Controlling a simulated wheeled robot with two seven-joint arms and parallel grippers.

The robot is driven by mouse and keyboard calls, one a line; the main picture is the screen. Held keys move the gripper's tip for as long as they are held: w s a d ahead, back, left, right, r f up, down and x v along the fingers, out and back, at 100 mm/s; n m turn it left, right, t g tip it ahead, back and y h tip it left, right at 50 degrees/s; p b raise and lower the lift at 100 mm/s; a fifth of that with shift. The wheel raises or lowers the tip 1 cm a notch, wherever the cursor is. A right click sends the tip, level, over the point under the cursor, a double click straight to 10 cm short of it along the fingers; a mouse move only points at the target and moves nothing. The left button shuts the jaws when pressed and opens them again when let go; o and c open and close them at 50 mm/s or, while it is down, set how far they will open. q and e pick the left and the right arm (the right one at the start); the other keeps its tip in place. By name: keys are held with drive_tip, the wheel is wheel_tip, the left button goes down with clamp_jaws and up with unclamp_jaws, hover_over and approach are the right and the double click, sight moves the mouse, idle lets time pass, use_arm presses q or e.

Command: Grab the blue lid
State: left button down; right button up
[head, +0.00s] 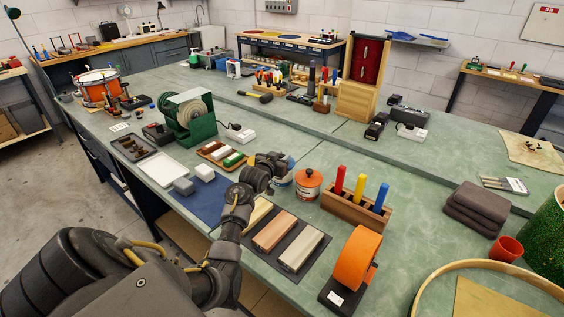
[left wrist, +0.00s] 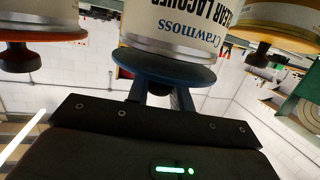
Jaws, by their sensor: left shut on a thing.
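The blue lid (left wrist: 163,70) sits on a cream lacquer can (left wrist: 180,22), which appears upside down in the left wrist view. The lid lies against the can's silver rim; I cannot tell whether there is a small gap. My left gripper (left wrist: 165,97) is shut on the lid's dark knob, one finger on each side. In the head view my left gripper (head: 283,165) is over the can and hides most of the lid. My right gripper is not in view.
An orange-lidded can (head: 308,186) stands close on the right. An amber-lidded can (left wrist: 285,14) is on the other side. A wooden holder with coloured handles (head: 355,208), sanding blocks (head: 274,231) and an orange tape roll (head: 357,258) are nearby. The bench behind is partly clear.

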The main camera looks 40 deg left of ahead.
use_arm(q)
drive_tip(key=s+r, duration=0.1)
drive_tip(key=r, duration=0.1)
drive_tip(key=s+r, duration=0.2)
drive_tip(key=r, duration=0.1)
drive_tip(key=s+r, duration=0.1)
drive_tip(key=r, duration=0.1)
drive_tip(key=shift+s+d+r+b, duration=0.15)
drive_tip(key=shift+b, duration=0.2)
drive_tip(key=r+p+v, duration=0.1)
drive_tip(key=r+v, duration=0.1)
drive_tip(key=v, duration=0.8)
drive_tip(key=shift+a+r, duration=0.25)
drive_tip(key=shift+a, duration=0.1)
